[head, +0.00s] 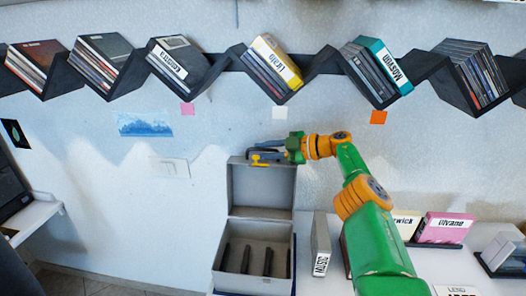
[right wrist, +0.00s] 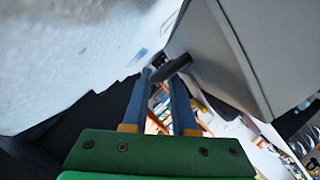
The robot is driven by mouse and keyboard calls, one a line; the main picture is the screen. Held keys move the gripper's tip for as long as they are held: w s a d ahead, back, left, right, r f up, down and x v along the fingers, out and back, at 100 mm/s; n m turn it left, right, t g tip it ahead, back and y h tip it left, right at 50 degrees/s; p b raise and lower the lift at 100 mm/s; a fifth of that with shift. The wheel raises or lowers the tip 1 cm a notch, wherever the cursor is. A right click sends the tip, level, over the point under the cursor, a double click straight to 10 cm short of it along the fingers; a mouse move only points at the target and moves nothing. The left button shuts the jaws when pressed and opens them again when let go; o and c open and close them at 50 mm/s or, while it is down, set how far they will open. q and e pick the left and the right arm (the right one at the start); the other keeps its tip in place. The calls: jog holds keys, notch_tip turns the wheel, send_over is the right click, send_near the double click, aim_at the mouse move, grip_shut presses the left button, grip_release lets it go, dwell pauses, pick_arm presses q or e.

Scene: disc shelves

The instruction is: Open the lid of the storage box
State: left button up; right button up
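The grey storage box (head: 253,284) stands on the white surface in the head view, its inside showing dark upright dividers. Its lid (head: 262,188) stands raised, roughly upright, at the back of the box. The lid also shows as a grey panel at the upper right of the right wrist view (right wrist: 245,50). My right gripper (head: 254,157) is at the lid's top edge. In the right wrist view its two blue fingers (right wrist: 161,76) are apart, with a dark handle (right wrist: 178,67) at the fingertips; I cannot tell whether they touch it. My left gripper is not in view.
A zigzag wall shelf (head: 222,64) holding several disc groups runs above. Right of the box stand a grey case labelled MUSIC (head: 321,246) and a pink case (head: 445,228). A white desk (head: 32,217) is at the far left.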

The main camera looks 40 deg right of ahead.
aim_at(286, 164)
jog(key=shift+s+d, duration=0.2)
jog(key=shift+s, duration=0.15)
jog(key=b+v, duration=0.1)
jog(key=v, duration=0.5)
jog(key=shift+s+r, duration=0.15)
